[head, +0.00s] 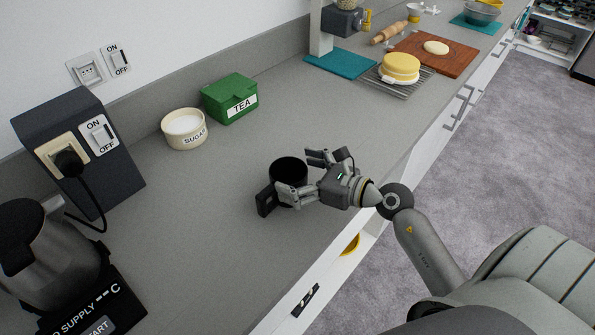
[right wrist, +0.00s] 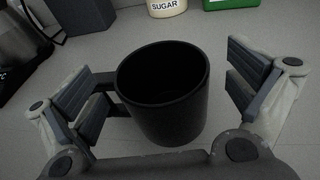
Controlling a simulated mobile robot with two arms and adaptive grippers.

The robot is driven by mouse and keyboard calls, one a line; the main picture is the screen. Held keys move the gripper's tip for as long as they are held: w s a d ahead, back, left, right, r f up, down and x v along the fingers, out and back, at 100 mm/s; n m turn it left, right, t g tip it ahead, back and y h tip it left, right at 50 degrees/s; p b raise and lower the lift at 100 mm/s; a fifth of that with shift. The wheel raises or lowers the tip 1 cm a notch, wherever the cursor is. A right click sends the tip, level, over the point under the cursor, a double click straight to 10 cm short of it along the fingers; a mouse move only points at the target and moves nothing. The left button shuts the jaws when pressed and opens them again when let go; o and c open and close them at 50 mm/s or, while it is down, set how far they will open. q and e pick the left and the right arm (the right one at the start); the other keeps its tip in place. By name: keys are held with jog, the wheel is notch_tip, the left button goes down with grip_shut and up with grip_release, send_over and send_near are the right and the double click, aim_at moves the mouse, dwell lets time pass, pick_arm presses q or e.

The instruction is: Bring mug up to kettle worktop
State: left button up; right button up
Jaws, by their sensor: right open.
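A black mug (head: 289,172) stands upright on the grey worktop (head: 215,215), its handle toward the left. My right gripper (head: 294,174) is open around the mug, one finger on each side. In the right wrist view the mug (right wrist: 165,92) sits between the spread fingers, with a clear gap to the right finger. The left finger is beside the handle; I cannot tell whether they touch. The mug looks empty. The metal kettle (head: 45,255) stands on a black base (head: 95,305) at the lower left. My left gripper is not in view.
A sugar bowl (head: 184,129) and a green tea box (head: 231,98) stand behind the mug. A dark socket box (head: 80,150) with a plugged-in cable is by the kettle. A cake (head: 400,68) on a rack is further right. Worktop between mug and kettle is clear.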

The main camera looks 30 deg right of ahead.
jog(key=shift+r, duration=0.15)
jog(key=b+v, duration=0.3)
jog(key=v, duration=0.9)
dwell(0.3)
